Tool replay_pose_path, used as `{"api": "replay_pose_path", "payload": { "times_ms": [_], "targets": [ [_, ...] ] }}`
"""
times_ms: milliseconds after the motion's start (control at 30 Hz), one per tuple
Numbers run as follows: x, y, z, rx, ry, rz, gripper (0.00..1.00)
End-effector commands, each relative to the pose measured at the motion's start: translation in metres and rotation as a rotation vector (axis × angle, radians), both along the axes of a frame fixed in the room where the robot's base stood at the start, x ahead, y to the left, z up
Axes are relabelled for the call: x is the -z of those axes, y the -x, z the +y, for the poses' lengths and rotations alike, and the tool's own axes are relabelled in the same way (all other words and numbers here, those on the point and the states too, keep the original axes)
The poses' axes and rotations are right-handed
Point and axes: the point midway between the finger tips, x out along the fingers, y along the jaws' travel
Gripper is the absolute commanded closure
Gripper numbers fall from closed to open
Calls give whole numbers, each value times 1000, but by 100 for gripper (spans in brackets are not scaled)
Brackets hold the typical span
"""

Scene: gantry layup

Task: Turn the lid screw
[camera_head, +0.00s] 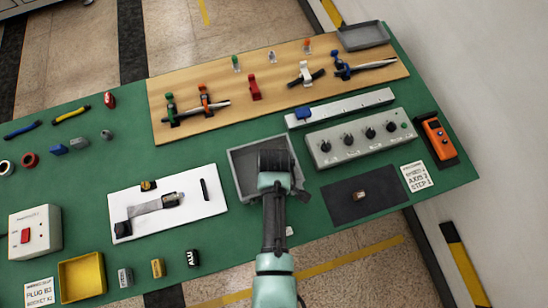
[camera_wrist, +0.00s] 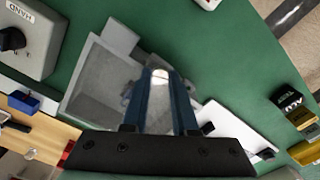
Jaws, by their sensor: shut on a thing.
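A grey box (camera_head: 240,168) with raised walls stands on the green table near its middle. It also shows in the wrist view (camera_wrist: 82,92), left of and under my fingers. My gripper (camera_wrist: 160,78) points down over the box; in the head view my wrist hides its right part. The two blue fingers are close together, with a small bright piece between their tips, seemingly the lid screw (camera_wrist: 160,73). Most of the screw is hidden by the fingers. I cannot tell how far it is turned or whether it sits in the box.
A white board with a grey device (camera_head: 190,208) lies left of the box. A grey knob panel (camera_head: 335,150) and a black mat (camera_head: 340,205) lie to the right. A wooden board (camera_head: 200,90) with clamps lies behind. Narrow strips of green table are free around the box.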

Motion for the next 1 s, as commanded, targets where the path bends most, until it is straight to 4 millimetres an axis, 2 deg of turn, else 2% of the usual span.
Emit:
{"api": "replay_pose_path", "payload": {
  "times_ms": [1000],
  "targets": [
    [-1,0,0,964,1,1,100]
  ]
}}
